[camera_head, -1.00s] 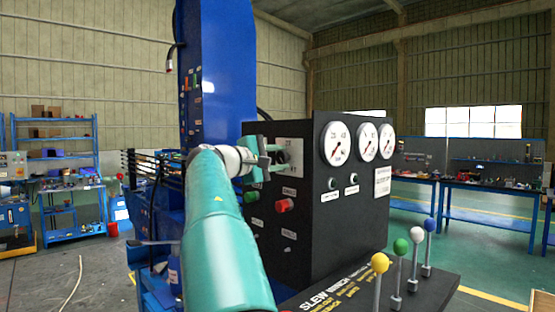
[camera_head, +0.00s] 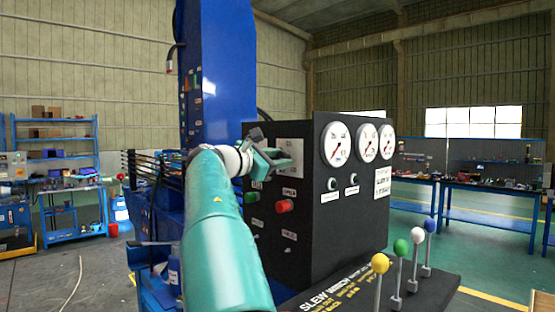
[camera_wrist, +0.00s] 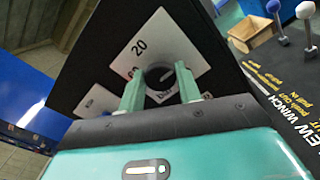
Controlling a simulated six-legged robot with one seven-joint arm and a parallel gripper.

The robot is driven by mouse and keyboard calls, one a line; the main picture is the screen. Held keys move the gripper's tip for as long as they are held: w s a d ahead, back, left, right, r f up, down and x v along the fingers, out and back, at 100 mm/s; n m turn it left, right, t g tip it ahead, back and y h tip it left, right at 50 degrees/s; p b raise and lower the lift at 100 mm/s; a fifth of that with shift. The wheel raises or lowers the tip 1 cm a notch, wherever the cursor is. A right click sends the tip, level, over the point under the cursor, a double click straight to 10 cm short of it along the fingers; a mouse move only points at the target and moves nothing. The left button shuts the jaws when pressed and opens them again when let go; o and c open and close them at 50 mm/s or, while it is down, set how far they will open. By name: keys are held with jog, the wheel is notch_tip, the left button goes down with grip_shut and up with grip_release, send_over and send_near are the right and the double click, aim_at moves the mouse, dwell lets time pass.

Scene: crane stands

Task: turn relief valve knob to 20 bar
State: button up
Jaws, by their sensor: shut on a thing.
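The relief valve knob (camera_wrist: 158,76) is a dark round knob on a white dial plate on the black panel. The plate carries a "20" mark, seen at its upper left in the wrist view. My gripper (camera_wrist: 158,88) is shut on the knob, with one green finger on each side of it. In the head view my gripper (camera_head: 272,158) is at the panel's left face and hides the knob. The white plate (camera_head: 290,150) shows partly behind it. The knob's pointer cannot be made out.
The black control box (camera_head: 335,220) carries three round gauges (camera_head: 337,144), a red knob (camera_head: 284,206) and a green knob (camera_head: 252,197). Levers with yellow (camera_head: 380,263), green, white and blue balls stand in front at the right. A blue column (camera_head: 218,70) rises behind.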

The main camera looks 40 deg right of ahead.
dwell(0.3)
jog(key=o, duration=1)
jog(key=shift+c, duration=0.2)
jog(key=shift+a, duration=0.1)
jog(key=a, duration=1.3)
jog(key=shift+s+a, duration=0.2)
jog(key=shift+a, duration=0.1)
jog(key=shift+f, duration=0.1)
